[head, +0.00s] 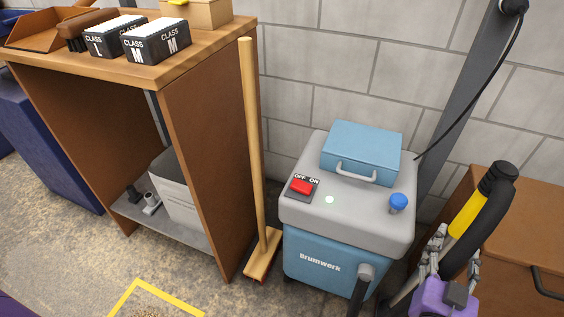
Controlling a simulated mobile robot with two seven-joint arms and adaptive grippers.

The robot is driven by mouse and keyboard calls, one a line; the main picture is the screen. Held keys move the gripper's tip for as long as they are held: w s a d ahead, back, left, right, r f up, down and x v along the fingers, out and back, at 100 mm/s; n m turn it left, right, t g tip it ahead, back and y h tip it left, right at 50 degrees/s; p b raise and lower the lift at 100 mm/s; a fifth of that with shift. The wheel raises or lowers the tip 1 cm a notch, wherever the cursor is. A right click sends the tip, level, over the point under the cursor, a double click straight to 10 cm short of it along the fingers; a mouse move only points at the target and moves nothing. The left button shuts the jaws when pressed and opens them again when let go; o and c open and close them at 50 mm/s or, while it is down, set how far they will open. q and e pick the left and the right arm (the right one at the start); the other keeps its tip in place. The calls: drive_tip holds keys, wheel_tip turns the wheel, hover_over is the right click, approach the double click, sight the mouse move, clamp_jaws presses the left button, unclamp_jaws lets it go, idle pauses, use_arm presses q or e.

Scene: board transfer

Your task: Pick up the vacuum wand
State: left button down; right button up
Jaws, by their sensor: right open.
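The vacuum wand (468,214) is a black tube with a yellow band, leaning at the right beside the vacuum. Its black top end points up and to the right. My right gripper (457,246) is at the wand's lower part, below the yellow band. Its fingers are open, one on each side of the black tube in the picture; I cannot tell whether they touch it. The purple gripper body hides what lies below. The blue and grey vacuum (345,218) stands left of the wand. My left gripper is not in view.
A wooden shelf unit (205,165) with filter boxes (157,42) on top stands at the left. A broom (253,150) leans beside it. A wooden cabinet (530,235) is behind the wand, and a dark post (470,95) with a cable rises at the wall.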

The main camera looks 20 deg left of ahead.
sight(457, 237)
drive_tip(key=w, duration=0.4)
drive_tip(key=w+d, duration=0.1)
drive_tip(key=w, duration=0.1)
drive_tip(key=shift+f, duration=0.15)
drive_tip(key=c, duration=1.2)
